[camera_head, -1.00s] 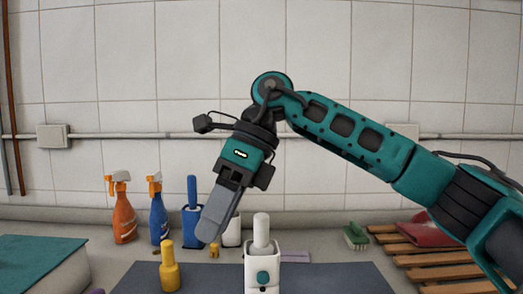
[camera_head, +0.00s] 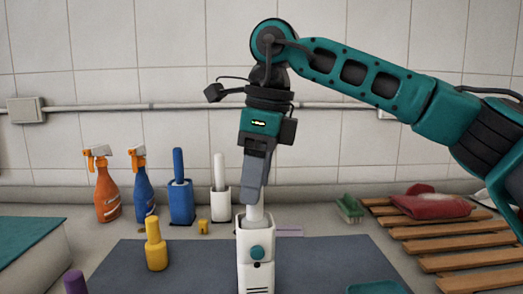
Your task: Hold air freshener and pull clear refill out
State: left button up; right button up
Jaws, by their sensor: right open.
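The air freshener (camera_head: 256,276) is a white upright body with a round teal button, standing on the dark mat (camera_head: 325,262) at the bottom centre. The pale refill (camera_head: 255,214) sticks up out of its top. My right gripper (camera_head: 254,196) points down, with its grey fingers at the refill's upper end. It is open, seen edge-on, so one finger hides the other. The fingers cover the refill's top, and I cannot tell whether they touch it. My left gripper is not in view.
A yellow bottle (camera_head: 156,248) stands left of the air freshener. Behind are orange (camera_head: 107,193) and blue (camera_head: 144,195) spray bottles, and blue (camera_head: 181,200) and white (camera_head: 220,202) holders with handles. A slatted wooden rack (camera_head: 440,246) with a red cloth (camera_head: 432,206) lies right.

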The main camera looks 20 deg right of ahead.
aim_at(254, 217)
jog(key=shift+w+a+f, duration=0.1)
jog(key=shift+a+f, duration=0.1)
jog(key=shift+f, duration=1.55)
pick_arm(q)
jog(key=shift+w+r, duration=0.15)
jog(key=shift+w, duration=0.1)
pick_arm(e)
jog(key=shift+c, duration=0.4)
